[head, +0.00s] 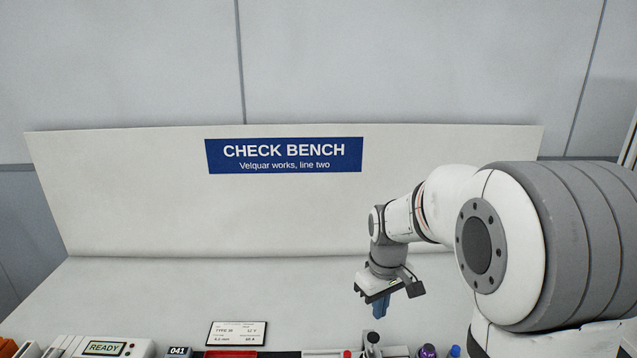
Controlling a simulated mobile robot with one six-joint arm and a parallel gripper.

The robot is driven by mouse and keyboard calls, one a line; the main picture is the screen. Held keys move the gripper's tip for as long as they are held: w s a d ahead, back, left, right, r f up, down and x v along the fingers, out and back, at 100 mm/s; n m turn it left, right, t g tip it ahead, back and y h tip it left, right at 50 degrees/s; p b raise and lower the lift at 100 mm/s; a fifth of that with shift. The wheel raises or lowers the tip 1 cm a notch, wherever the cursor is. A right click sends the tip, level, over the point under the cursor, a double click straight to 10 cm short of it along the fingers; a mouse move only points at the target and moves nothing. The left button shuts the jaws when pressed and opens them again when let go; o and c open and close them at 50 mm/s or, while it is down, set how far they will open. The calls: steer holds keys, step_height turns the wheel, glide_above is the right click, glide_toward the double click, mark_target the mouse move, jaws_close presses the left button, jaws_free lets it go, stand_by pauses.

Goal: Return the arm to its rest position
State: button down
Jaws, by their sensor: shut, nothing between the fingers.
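My gripper (379,308) hangs pointing down at the end of my arm, right of centre in the head view. It is over the right part of the bench (250,293), above the row of items at the front edge. Its short blue fingers are together and nothing shows between them. My arm reaches in from the right and its large white and grey links hide the right end of the bench.
Along the front lie a device reading READY (104,348), a 041 tag (179,352), a label card (236,334), a red tray (231,354) and a purple-topped item (427,351). Behind stands a white back panel (140,205) with a blue sign (284,155). The middle of the bench is clear.

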steer(key=s+r+m+t, duration=0.1)
steer(key=s+r+m, duration=0.1)
steer(key=s, duration=0.7)
steer(key=s+r+m+t, duration=0.2)
steer(key=s+r+m, duration=0.1)
steer(key=s, duration=0.7)
steer(key=shift+v, duration=0.85)
